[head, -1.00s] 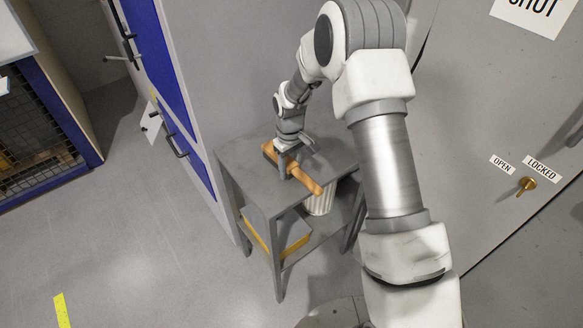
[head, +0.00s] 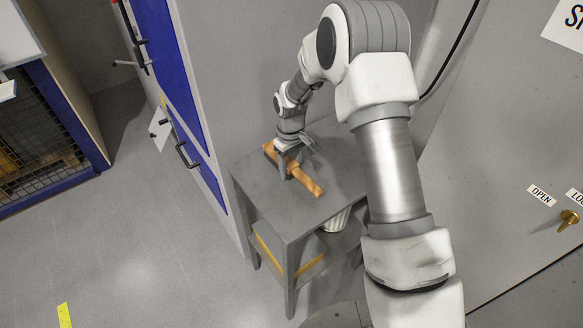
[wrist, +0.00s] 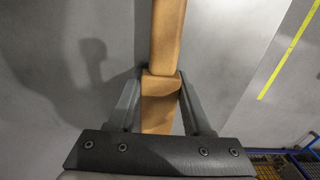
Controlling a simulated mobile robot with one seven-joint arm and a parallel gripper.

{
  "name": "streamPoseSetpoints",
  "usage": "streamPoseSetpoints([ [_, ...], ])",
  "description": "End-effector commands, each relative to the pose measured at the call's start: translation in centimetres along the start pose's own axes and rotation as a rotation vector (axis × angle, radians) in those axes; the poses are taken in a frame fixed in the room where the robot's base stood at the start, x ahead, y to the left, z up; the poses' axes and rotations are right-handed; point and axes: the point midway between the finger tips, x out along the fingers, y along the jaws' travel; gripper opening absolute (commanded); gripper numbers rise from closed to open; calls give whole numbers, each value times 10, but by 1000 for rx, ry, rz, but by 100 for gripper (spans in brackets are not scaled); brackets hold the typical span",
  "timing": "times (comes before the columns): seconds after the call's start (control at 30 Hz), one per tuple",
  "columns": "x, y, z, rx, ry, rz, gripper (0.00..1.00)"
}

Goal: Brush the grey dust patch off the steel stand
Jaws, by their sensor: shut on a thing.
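The steel stand (head: 262,199) is a grey table with a lower shelf, left of my arm in the head view. My gripper (head: 286,174) is over the back part of its top. It is shut on a wooden brush (head: 306,184), which lies slantwise across the top. I cannot tell whether the brush touches the surface. The wrist view shows the brush (wrist: 164,38) between the fingers of my gripper (wrist: 158,102). No grey dust patch can be made out on the grey top; brush and gripper hide part of it.
A grey cabinet with blue doors (head: 176,60) stands close behind and left of the stand. A white ribbed bin (head: 337,220) and a yellow-edged item (head: 312,266) sit below the top.

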Motion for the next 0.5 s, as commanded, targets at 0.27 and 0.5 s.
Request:
streamPoseSetpoints([
  [0.27,-42,-2,0,1,1,0,0],
  [0.5,-64,-3,0,3,1,0,0],
])
